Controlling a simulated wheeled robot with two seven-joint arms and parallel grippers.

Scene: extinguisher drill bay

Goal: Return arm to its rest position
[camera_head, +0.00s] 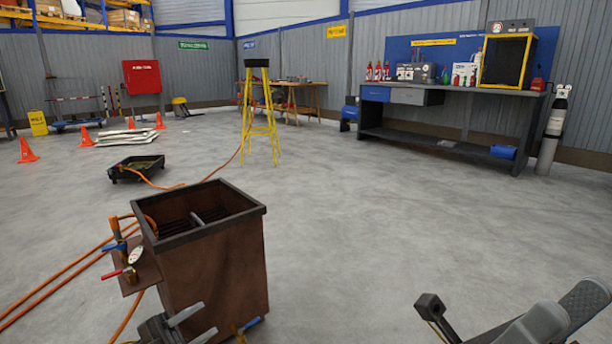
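My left gripper (209,318) is at the bottom edge, in front of the lower part of a rusty brown open-topped metal box (215,272). Its two grey fingers stand apart with nothing visible between them. A brass fitting with a blue handle (250,323) shows low on the box, just right of the fingers. Dark grey parts of my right arm (540,325) enter at the bottom right, with a small black block (430,306) on a bent rod beside them. I cannot make out the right fingertips, and most of both arms is outside the picture.
A valve panel with red and blue handles (131,268) and orange hoses (65,272) is left of the box. A black tray (137,167), yellow stool (261,115) and orange cone (27,150) stand farther back. A workbench (440,98) is back right. The middle-right floor is clear.

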